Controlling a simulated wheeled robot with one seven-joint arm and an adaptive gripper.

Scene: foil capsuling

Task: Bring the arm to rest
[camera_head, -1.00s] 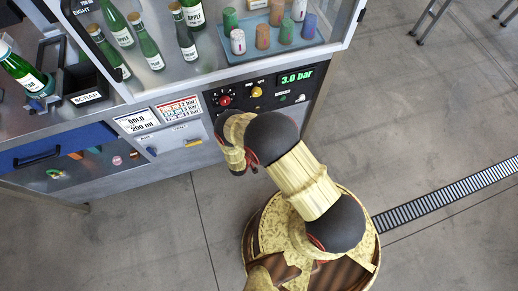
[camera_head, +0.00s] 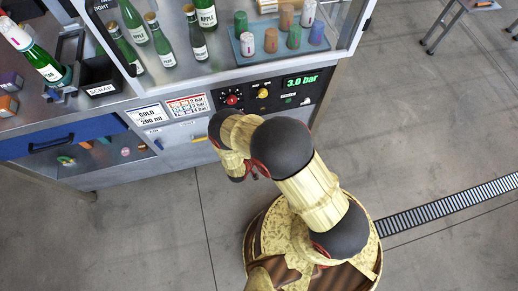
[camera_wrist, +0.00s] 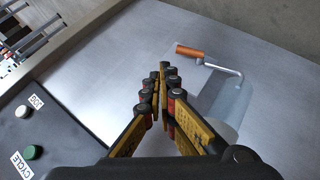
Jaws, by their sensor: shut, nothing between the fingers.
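My arm (camera_head: 308,195) is folded in front of the machine in the head view, its wrist end (camera_head: 232,150) hanging before the lower front. My gripper (camera_wrist: 160,75) shows in the wrist view with its yellow and black fingers together and nothing between them. The fingers point over a grey metal surface (camera_wrist: 100,75). They are apart from a crank with an orange grip (camera_wrist: 190,50), which lies just beyond and to the right.
The control panel (camera_head: 290,96) reads 3.0 bar, close behind my arm. Bottles (camera_head: 163,45) and a blue tray (camera_head: 250,56) of capsules stand behind glass. The floor (camera_head: 430,120) at right is clear.

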